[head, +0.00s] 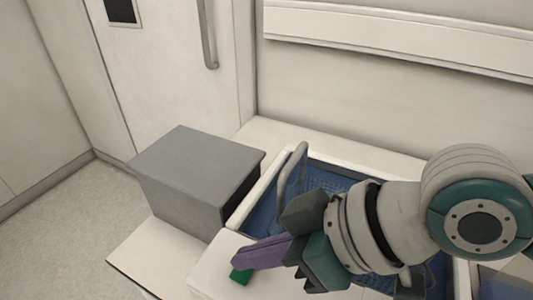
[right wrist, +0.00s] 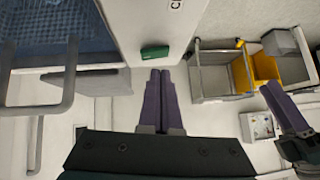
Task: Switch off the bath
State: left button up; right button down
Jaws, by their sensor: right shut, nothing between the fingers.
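The bath is a white-cased tank (head: 213,272) with a blue inside, at lower middle in the head view. A blue basket with a grey loop handle (head: 284,178) sits in it. A green switch (head: 241,277) is on the casing's front, partly hidden by my fingers; it shows whole in the right wrist view (right wrist: 154,52). My right gripper (head: 236,262) is shut and empty, its purple fingertips (right wrist: 160,72) close to the switch. Whether they touch it I cannot tell. My left gripper (right wrist: 272,92) shows at the right of the right wrist view; its opening is unclear.
A grey box (head: 195,175) stands left of the bath on the white bench (head: 130,262). The wall with a rail (head: 400,40) is behind, and a door (head: 165,60) is at back left. A trolley with yellow bins (right wrist: 265,68) shows in the right wrist view.

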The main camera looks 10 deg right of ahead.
jog(key=r, duration=0.1)
jog(key=r+p, duration=0.2)
jog(key=shift+s+r, duration=0.3)
jog(key=shift+r, duration=0.05)
pick_arm(q)
jog(key=v, duration=0.2)
jog(key=w+v, duration=0.1)
jog(key=shift+s+r+p, duration=0.2)
jog(key=shift+r+p, duration=0.15)
jog(key=shift+r, duration=0.15)
pick_arm(e)
jog(key=s+v, duration=0.1)
jog(key=v, duration=0.7)
jog(key=shift+s, duration=0.55)
jog(key=shift+a+r, duration=0.1)
jog(key=s+d+f+m+h+p, duration=0.2)
jog(key=s+d+m+h, duration=0.65)
jog(key=d, duration=0.25)
pick_arm(q)
notch_tip(320, 180, up, 38)
jog(key=p, duration=3.5)
jog(key=shift+f, duration=0.2)
pick_arm(e)
notch_tip(320, 180, up, 35)
jog(key=shift+s+r+g+y, duration=0.2)
jog(key=shift+g+y, duration=0.1)
jog(key=shift+y, duration=0.05)
jog(key=shift+d, duration=0.1)
